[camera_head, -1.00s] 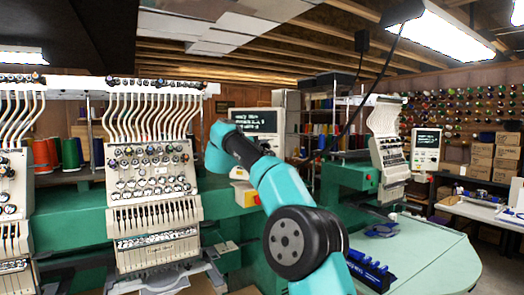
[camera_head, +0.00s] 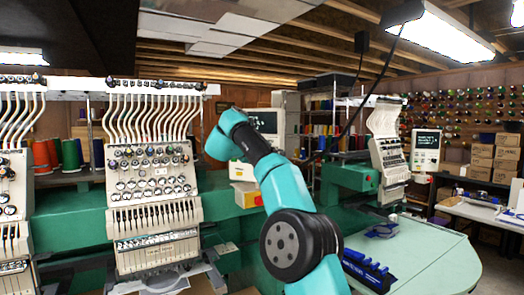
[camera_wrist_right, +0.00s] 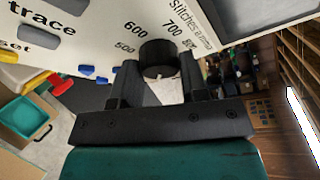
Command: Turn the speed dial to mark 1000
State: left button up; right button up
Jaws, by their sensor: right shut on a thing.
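The speed dial is a black round knob (camera_wrist_right: 158,57) on a pale control panel (camera_wrist_right: 85,28) in the right wrist view. Printed marks 500, 600 and 700 show around it, with another mark partly hidden to the right. The 1000 mark cannot be made out. A small pale spot shows on the knob's lower edge. My right gripper (camera_wrist_right: 158,68) is shut on the knob, one dark finger on each side. In the head view my teal right arm covers part of the panel, and the gripper is hidden there. My left gripper is not in view.
The panel carries buttons beside "trace" and a screen (camera_head: 263,121), seen in the head view. A multi-needle embroidery head (camera_head: 153,190) stands at the left. A pale green table (camera_head: 430,255) with blue parts (camera_head: 367,270) lies at the right.

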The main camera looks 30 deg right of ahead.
jog(key=o, duration=0.9)
jog(key=v, duration=1.7)
jog(key=shift+a, duration=0.2)
